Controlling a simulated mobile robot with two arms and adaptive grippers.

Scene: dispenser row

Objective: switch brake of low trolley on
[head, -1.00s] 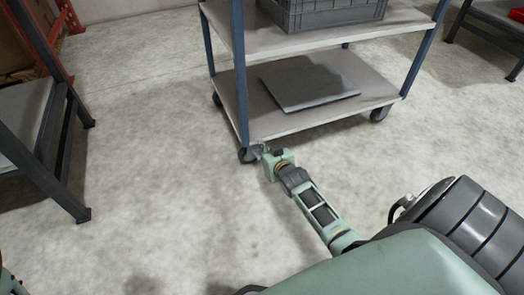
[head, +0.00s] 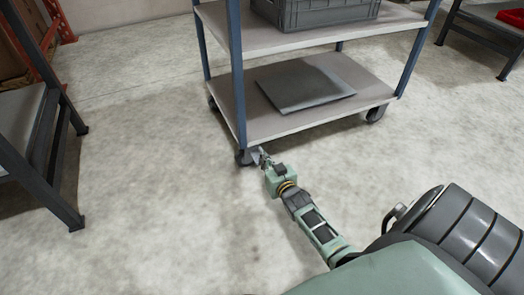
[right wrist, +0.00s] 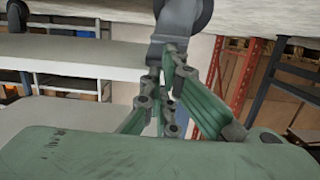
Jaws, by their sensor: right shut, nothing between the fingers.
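The low trolley (head: 262,127) stands on the floor, with a lower shelf, an upper shelf and blue-grey posts. Its near-left caster (head: 243,158) is dark and partly hidden by my gripper. My right gripper (head: 262,156) is shut and empty, its tips right by this caster. In the right wrist view the green finger links (right wrist: 170,80) show, with a dark wheel (right wrist: 188,14) and a grey part (right wrist: 172,42) just beyond the tips. I cannot tell whether the tips touch that part, or the brake's position. My left gripper is not in view.
A grey crate (head: 318,12) stands on the upper shelf and a flat grey panel (head: 303,88) lies on the lower one. A dark-framed table (head: 60,150) stands at left, another (head: 488,28) at top right. The floor between is clear.

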